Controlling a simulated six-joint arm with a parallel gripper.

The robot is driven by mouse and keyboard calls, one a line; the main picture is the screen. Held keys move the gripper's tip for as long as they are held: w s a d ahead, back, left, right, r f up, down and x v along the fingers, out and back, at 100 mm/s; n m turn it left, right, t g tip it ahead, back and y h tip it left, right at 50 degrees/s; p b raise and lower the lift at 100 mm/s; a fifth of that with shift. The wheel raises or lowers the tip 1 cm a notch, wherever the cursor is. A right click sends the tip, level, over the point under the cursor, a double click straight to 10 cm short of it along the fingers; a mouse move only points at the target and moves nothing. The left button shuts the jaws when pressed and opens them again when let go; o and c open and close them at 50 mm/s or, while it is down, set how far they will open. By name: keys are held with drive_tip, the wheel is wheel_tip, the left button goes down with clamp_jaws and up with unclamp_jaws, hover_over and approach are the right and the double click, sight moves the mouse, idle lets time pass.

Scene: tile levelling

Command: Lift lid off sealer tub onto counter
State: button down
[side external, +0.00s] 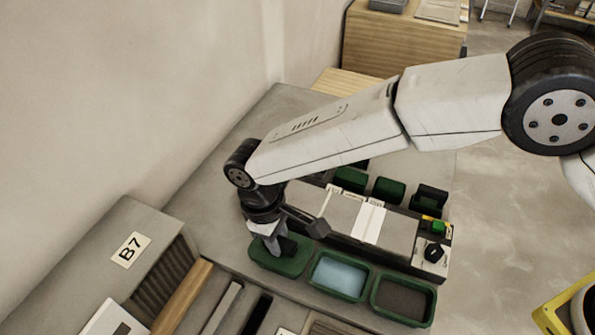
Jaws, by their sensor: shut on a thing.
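A row of green tubs stands along the near side of the counter. The left tub (262,263) looks covered in green, like a lid, and I take it for the sealer tub. My gripper (282,250) points down over it, its fingers shut at its top. The fingers hide what they hold, and I cannot tell whether the lid is apart from the tub. The middle tub (340,293) is open with pale blue contents; the right tub (402,316) is open with dark grey contents.
Behind the tubs stands a grey and white machine (372,222) with a green button and black knob at its right end. Several smaller green bins (389,189) stand behind it. The counter (215,215) is bare left of my gripper.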

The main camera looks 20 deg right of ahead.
drive_tip(key=shift+r, duration=3.85)
drive_tip(key=m, duration=0.2)
drive_tip(key=w+a+m, duration=0.1)
drive_tip(key=m, duration=0.1)
drive_tip(key=w+a+f+m+y, duration=0.1)
drive_tip(key=m, duration=0.2)
drive_tip(key=shift+g, duration=0.3)
drive_tip(key=m, duration=0.2)
drive_tip(key=w+a+m+y, duration=0.1)
drive_tip(key=m, duration=0.1)
drive_tip(key=shift+a+f+m, duration=0.1)
drive_tip(key=shift+f+m, duration=0.1)
drive_tip(key=shift+m, duration=0.1)
drive_tip(key=w+a+f+m+t+y, duration=0.1)
drive_tip(key=w+a+m, duration=0.3)
drive_tip(key=m, duration=1.4)
drive_tip(key=shift+w+a+f+t+y, duration=0.25)
drive_tip(key=shift+w+t+y, duration=0.25)
drive_tip(key=shift+t, duration=0.4)
drive_tip(key=shift+m, duration=0.3)
drive_tip(key=shift+f, duration=0.1)
